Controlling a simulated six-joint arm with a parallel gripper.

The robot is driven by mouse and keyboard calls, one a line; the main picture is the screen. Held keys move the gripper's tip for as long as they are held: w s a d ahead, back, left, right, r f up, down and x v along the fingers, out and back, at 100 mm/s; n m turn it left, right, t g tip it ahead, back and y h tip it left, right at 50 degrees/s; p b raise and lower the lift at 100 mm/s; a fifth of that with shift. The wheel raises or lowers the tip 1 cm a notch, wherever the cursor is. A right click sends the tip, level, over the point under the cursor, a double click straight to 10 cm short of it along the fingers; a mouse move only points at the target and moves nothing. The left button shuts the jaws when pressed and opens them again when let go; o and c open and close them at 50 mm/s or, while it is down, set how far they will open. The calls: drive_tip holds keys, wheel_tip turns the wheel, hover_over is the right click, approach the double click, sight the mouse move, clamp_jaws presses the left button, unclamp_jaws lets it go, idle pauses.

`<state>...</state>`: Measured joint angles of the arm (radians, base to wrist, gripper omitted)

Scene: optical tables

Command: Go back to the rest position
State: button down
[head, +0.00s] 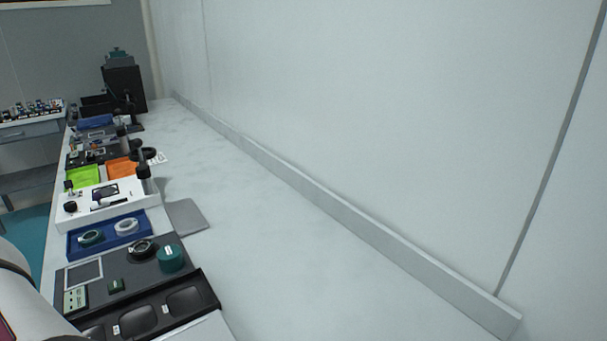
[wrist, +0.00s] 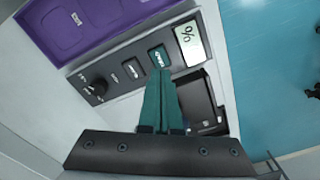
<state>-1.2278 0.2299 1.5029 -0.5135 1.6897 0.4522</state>
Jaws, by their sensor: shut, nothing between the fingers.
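My gripper (wrist: 165,75) shows in the wrist view with its two teal fingers together, shut and empty. The fingertips appear over or close to a grey control panel (wrist: 118,84), near its teal button (wrist: 159,57); I cannot tell whether they touch it. The panel also has a black knob (wrist: 98,87) and a pale display with a percent sign (wrist: 188,43). In the head view the gripper is out of sight; only a white part of my arm shows at the lower left edge.
A purple tray (wrist: 95,20) and a black box (wrist: 202,100) lie beside the panel. In the head view, a black tray (head: 208,291), a blue tray (head: 108,235), a white device (head: 128,208) and a grey plate (head: 186,216) line the bench's left side. Its right side (head: 290,260) is clear up to the wall.

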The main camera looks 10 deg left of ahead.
wheel_tip(320, 180, up, 2)
drive_tip(key=shift+r, duration=0.1)
drive_tip(key=w+d+f+m, duration=0.1)
drive_tip(key=w+d, duration=0.1)
drive_tip(key=d, duration=0.5)
drive_tip(key=w+d+f+m, duration=0.1)
drive_tip(key=w+d+m, duration=0.1)
drive_tip(key=d, duration=0.6)
drive_tip(key=w+d+f+m, duration=0.1)
drive_tip(key=w+d+f, duration=0.1)
drive_tip(key=d, duration=0.5)
drive_tip(key=shift+w+d+m+g+y, duration=0.15)
drive_tip(key=shift+w+m+g+y, duration=0.15)
drive_tip(key=shift+w+m+y, duration=0.15)
drive_tip(key=shift+m, duration=0.75)
drive_tip(key=d, duration=0.1)
drive_tip(key=s+d+f, duration=0.1)
drive_tip(key=d, duration=0.1)
drive_tip(key=s+d+f, duration=0.1)
drive_tip(key=d, duration=0.1)
drive_tip(key=shift+d+f, duration=0.15)
drive_tip(key=shift+f, duration=0.05)
drive_tip(key=s+d+f+m, duration=0.2)
drive_tip(key=s+d+f, duration=0.2)
drive_tip(key=shift+s+d+f+y, duration=0.25)
drive_tip(key=shift+s+d+y, duration=0.1)
drive_tip(key=shift+s+y, duration=0.1)
